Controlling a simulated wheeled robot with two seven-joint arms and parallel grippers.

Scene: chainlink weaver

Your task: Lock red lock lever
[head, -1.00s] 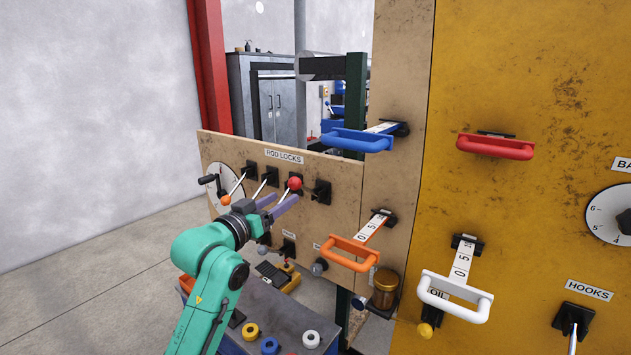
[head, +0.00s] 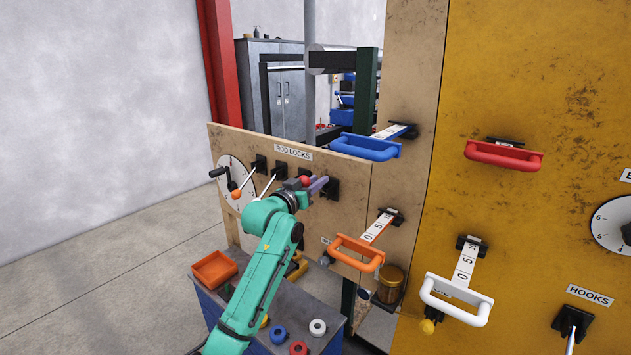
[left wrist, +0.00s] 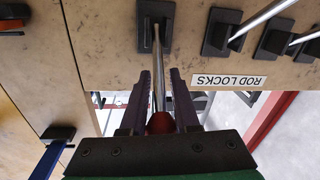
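The red lock lever has a red ball knob (head: 305,180) and a pale shaft that runs to a black base (head: 332,188) at the right end of the ROD LOCKS row. My left gripper (head: 319,185) has its two fingers on either side of this lever. In the left wrist view the shaft (left wrist: 158,85) runs between the fingers and the red knob (left wrist: 160,123) sits between them near the palm. The lever stands out from the panel. My right gripper is not in view.
Other rod lock levers, one with an orange knob (head: 236,194), stand left of the red one. An orange handle (head: 357,252) and a blue handle (head: 366,146) project from the panel to the right. A cart (head: 335,330) with an orange tray (head: 214,269) stands below.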

